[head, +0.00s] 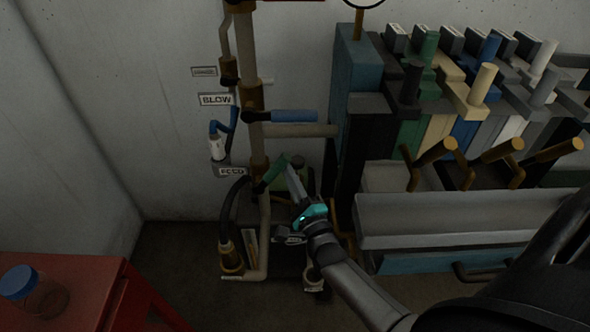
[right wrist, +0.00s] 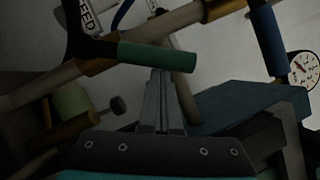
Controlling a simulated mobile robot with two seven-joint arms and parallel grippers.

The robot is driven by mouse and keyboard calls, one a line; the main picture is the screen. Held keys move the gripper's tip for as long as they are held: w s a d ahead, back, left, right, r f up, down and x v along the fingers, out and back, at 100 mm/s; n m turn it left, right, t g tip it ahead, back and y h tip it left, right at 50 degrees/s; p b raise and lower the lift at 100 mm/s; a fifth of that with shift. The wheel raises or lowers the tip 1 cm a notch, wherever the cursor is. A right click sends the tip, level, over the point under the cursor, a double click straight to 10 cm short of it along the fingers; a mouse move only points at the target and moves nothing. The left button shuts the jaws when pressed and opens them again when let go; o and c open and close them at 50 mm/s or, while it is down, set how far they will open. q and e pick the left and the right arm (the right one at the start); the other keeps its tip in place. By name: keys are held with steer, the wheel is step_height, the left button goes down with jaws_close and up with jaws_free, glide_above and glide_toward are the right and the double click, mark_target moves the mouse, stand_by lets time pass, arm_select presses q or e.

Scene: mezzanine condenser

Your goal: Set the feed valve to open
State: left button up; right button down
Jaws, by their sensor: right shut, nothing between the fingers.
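The feed valve's green handle (head: 274,173) is on the pipe, beside the FEED label (head: 232,171). It slants up to the right in the head view. In the right wrist view the green handle (right wrist: 157,56) extends right from its brown valve body, with the FEED label (right wrist: 85,17) at upper left. My right gripper (head: 290,170) is shut and empty. My left gripper is not in view.
A blue-handled valve (head: 295,116) sits higher on the pipe, near the BLOW label (head: 215,99). A bank of coloured levers (head: 460,100) and a grey bench-like ledge (head: 440,220) stand right. A red table (head: 70,275) with a blue-lidded jar (head: 35,290) is lower left.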

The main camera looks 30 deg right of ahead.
mark_target(277, 170)
steer(key=r+n+p, duration=0.1)
steer(key=w+a+r+n+p, duration=0.1)
steer(key=p, duration=0.1)
steer(key=shift+a+g+y, duration=0.2)
steer(key=shift+g+y, duration=0.2)
steer(key=shift+a+r+n, duration=0.1)
steer(key=shift+a+n, duration=0.05)
steer(key=shift+n, duration=0.25)
steer(key=shift+w+a+r+p, duration=0.15)
steer(key=shift+w+a+p, duration=0.15)
steer(key=shift+a, duration=0.1)
steer(key=shift+s+a, duration=0.1)
